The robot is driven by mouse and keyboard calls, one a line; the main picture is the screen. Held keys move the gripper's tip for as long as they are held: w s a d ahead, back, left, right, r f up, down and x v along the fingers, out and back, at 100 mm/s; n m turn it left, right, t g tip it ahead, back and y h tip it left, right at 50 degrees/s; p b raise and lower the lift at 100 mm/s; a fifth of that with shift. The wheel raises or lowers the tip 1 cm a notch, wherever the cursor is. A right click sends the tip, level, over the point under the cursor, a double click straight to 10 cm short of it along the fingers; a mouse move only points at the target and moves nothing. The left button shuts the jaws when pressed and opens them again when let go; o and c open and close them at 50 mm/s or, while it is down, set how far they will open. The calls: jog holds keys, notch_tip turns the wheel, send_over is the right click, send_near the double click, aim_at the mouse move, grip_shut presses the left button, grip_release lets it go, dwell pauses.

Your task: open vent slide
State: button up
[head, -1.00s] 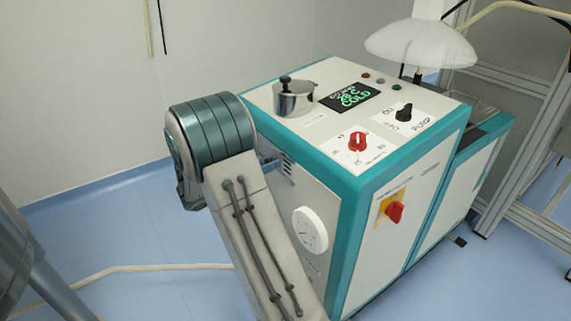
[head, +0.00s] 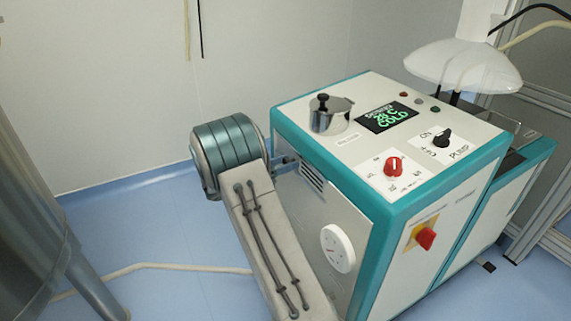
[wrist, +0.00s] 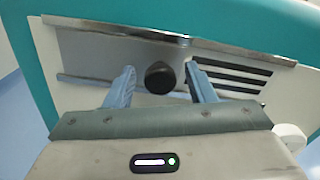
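The vent slide is a grey plate (wrist: 105,50) with a round black knob (wrist: 160,77), between two metal rails on the machine's side in the wrist view. Dark vent slots (wrist: 232,78) show to the right of the plate; they also show in the head view (head: 313,177). My gripper (wrist: 160,84) is open, with one blue-grey finger on each side of the knob. Gaps show between the knob and both fingers.
The white and teal machine (head: 380,205) carries a lidded metal pot (head: 329,115), a display reading COLD (head: 387,117), a red dial (head: 393,166) and a black pump switch (head: 441,139). A white round dial (head: 338,248) sits below the slots. A hose (head: 170,267) crosses the floor.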

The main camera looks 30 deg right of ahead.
jog(key=a+p, duration=0.1)
jog(key=a, duration=1.3)
jog(key=shift+s+p, duration=0.15)
jog(key=shift+p, duration=0.25)
jog(key=shift+d, duration=0.1)
